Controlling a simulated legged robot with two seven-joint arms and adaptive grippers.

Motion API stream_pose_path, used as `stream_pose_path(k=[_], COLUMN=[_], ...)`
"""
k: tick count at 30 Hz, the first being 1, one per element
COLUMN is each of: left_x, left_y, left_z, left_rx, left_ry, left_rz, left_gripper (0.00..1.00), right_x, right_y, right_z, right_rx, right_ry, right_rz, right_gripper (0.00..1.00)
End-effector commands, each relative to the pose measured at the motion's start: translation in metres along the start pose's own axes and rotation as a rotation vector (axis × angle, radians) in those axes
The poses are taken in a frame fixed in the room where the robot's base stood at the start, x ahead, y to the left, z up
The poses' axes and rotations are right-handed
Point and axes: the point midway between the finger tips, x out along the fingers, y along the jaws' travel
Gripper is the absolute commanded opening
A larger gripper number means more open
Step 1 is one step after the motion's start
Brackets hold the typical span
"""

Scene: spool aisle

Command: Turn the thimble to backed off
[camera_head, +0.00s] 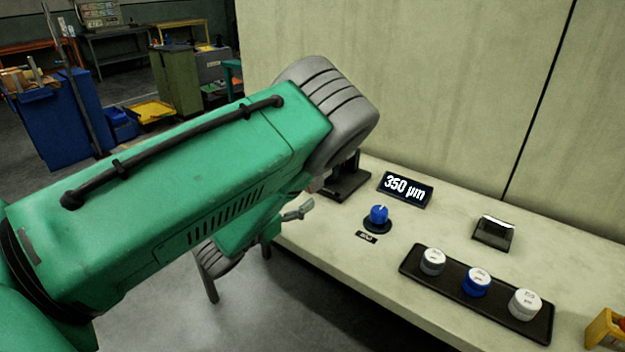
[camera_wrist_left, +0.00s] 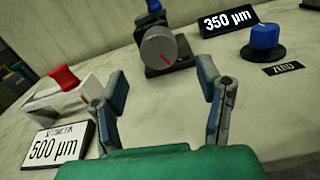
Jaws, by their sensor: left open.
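The thimble (camera_wrist_left: 160,48) is a round grey knob with a red mark on its face, on a black stand (camera_wrist_left: 172,70) at the top middle of the left wrist view. In the head view my arm hides the thimble; part of the black stand (camera_head: 346,184) shows. My left gripper (camera_wrist_left: 163,80) is open and empty, its fingers apart below and to either side of the thimble, which is not gripped. In the head view a finger of the left gripper (camera_head: 298,211) shows under my green arm. A display (camera_wrist_left: 228,20) reads 350 µm.
A blue knob (camera_head: 378,215) labelled ZERO stands right of the stand. A red-topped white box (camera_wrist_left: 62,92) and a 500 µm card (camera_wrist_left: 58,148) lie left. A black tray (camera_head: 450,287) holds three round pots. A wall (camera_head: 420,80) rises behind the bench.

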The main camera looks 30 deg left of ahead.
Motion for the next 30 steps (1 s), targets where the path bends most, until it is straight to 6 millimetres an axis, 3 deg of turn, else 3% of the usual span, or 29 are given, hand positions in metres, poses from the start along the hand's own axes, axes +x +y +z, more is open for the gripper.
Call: stream_pose_path(k=[3, 9, 22, 27, 30], left_x=[0.025, 0.053, 0.063, 0.063, 0.063], left_y=[-0.001, -0.004, -0.002, -0.002, -0.002], left_z=[0.002, 0.003, 0.002, 0.002, 0.002], left_rx=[0.0, 0.003, 0.003, 0.003, 0.004], left_ry=[-0.005, -0.002, 0.0, 0.0, 0.001], left_rz=[0.0, 0.0, 0.0, 0.0, 0.002], left_gripper=[0.6, 0.6, 0.6, 0.1, 0.1], right_x=[0.0, 0.0, 0.0, 0.0, 0.0], right_y=[0.0, 0.0, 0.0, 0.0, 0.0], right_z=[0.0, -0.001, -0.001, -0.001, -0.001], right_rx=[-0.001, -0.001, 0.0, -0.001, -0.001], right_ry=[0.001, 0.001, 0.001, 0.001, 0.001], right_rz=[-0.001, 0.0, 0.0, 0.0, 0.0], right_gripper=[0.4, 0.4, 0.4, 0.4, 0.4])
